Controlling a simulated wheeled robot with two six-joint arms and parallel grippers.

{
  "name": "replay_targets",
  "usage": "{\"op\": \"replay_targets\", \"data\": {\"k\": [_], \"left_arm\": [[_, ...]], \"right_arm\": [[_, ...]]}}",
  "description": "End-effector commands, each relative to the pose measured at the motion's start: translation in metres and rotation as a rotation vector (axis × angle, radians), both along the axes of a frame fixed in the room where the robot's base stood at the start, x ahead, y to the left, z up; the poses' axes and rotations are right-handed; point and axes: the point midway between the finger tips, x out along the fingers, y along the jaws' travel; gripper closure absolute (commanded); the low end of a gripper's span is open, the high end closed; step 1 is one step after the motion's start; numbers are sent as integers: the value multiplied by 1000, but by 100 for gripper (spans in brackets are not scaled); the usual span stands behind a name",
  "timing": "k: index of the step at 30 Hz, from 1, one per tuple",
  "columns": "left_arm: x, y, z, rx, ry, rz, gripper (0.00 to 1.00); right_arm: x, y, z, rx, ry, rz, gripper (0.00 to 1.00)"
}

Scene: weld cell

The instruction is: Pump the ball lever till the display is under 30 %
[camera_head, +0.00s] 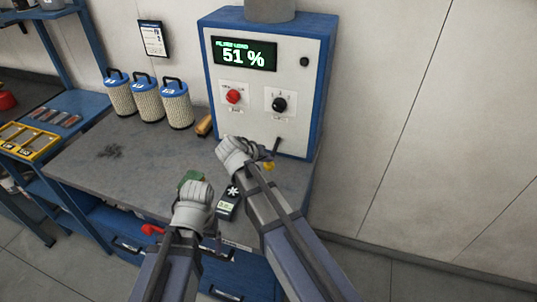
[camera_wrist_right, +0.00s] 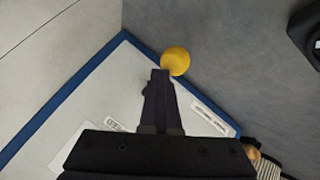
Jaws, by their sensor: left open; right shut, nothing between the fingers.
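The blue and white cabinet (camera_head: 318,85) has a display (camera_head: 244,55) that reads 51 %. A yellow ball (camera_head: 268,165), likely the lever's, shows partly behind my right gripper (camera_head: 241,156) in the head view. In the right wrist view the yellow ball (camera_wrist_right: 176,61) is just beyond the tips of my right gripper (camera_wrist_right: 160,74), which is shut and empty. I cannot tell whether they touch.
A red knob (camera_head: 233,96) and a black knob (camera_head: 278,104) are on the cabinet front. Several filter cartridges (camera_head: 147,99) stand left of it. A small dark device (camera_head: 228,204) and a green object (camera_head: 190,177) lie near my left gripper. The bench's left part (camera_head: 85,165) is mostly clear.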

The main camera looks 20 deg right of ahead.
Motion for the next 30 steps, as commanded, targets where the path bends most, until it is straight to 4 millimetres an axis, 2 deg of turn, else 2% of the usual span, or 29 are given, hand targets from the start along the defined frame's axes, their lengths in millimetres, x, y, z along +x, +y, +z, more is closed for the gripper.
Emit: {"op": "replay_targets", "data": {"k": [22, 30], "left_arm": [[0, 0, 46, 0, 0, 0, 12], [0, 0, 48, 0, 0, 0, 12]], "right_arm": [[1, 0, 46, 0, -1, 1, 100], [1, 0, 48, 0, -1, 1, 100]]}}
